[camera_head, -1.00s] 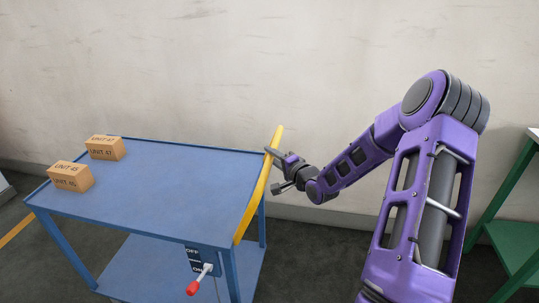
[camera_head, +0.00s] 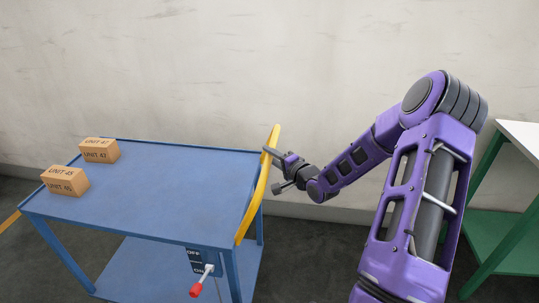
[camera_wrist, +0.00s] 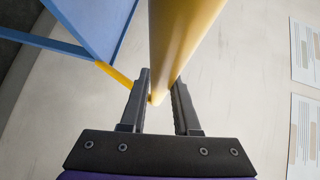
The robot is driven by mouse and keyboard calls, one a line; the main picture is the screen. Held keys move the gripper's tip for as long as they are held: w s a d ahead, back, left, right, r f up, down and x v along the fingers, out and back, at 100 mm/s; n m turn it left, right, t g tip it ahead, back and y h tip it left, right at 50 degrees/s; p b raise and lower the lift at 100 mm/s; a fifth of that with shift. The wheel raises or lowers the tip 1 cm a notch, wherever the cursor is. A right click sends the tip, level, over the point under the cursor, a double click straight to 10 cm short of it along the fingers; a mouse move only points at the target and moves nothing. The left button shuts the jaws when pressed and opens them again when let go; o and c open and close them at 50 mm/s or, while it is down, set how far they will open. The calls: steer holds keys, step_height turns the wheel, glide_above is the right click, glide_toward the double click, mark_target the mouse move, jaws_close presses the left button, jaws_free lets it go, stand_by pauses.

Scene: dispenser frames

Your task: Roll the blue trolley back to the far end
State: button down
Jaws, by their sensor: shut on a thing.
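The blue trolley (camera_head: 160,195) stands at the left in the head view, with a flat top, a lower shelf and a yellow push handle (camera_head: 255,195) at its right end. My gripper (camera_head: 273,170) is at the upper part of this handle. In the wrist view the yellow bar (camera_wrist: 178,45) runs between the two fingers of my gripper (camera_wrist: 160,100), which are shut on it. A lever with a red knob (camera_head: 197,290) hangs at the trolley's near right corner beside an OFF/ON plate (camera_head: 195,260).
Two cardboard boxes, UNIT 47 (camera_head: 100,151) and UNIT 45 (camera_head: 65,182), sit on the trolley's left end. A green stand with a white top (camera_head: 522,132) is at the right edge. A pale wall (camera_head: 200,70) runs behind. Dark floor (camera_head: 310,265) shows between trolley and stand.

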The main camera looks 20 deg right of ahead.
steer(key=shift+s+d, duration=0.1)
steer(key=shift+d, duration=0.2)
steer(key=c, duration=0.7)
jaws_free()
steer(key=shift+o, duration=0.2)
steer(key=v, duration=1.7)
steer(key=shift+s+p, duration=0.25)
steer(key=shift+p, duration=0.2)
steer(key=shift+r, duration=0.1)
